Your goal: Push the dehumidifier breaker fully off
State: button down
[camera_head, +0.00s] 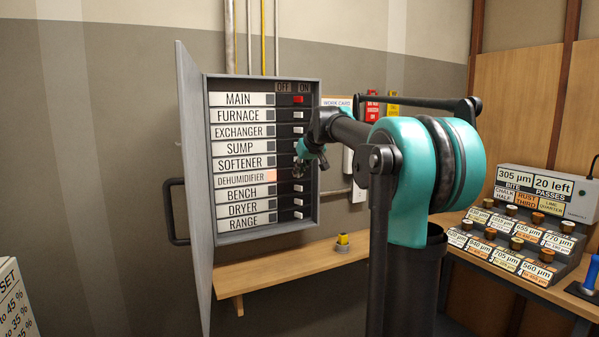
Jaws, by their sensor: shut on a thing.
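The breaker panel (262,236) is on the wall, with labelled rows and OFF and ON columns at the top. The dehumidifier row (240,180) has a peach-tinted label and a peach square beside it, where other rows show grey squares. My gripper (300,170) is at the right side of this row, in the ON column. It is shut on the dehumidifier breaker, whose handle is mostly hidden behind the fingers. The main breaker (299,99) is red; the other visible handles, such as bench (298,188), are white and in the ON column.
The grey panel door (192,200) stands open at the left. A wooden shelf (275,272) below carries a yellow-topped knob (343,240). A console with several knobs (520,230) stands at the right.

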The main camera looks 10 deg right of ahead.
jog(key=shift+s+a+f+m+h, duration=0.1)
jog(key=shift+a+m+h, duration=0.2)
jog(key=shift+m+h, duration=0.35)
jog(key=shift+a+m+h, duration=0.25)
jog(key=shift+m+h, duration=0.2)
jog(key=shift+m, duration=0.3)
jog(key=shift+a+m+h, duration=0.25)
jog(key=shift+m+h, duration=0.25)
jog(key=shift+m, duration=0.2)
jog(key=c, duration=1.6)
grip_release()
jog(key=shift+c, duration=0.2)
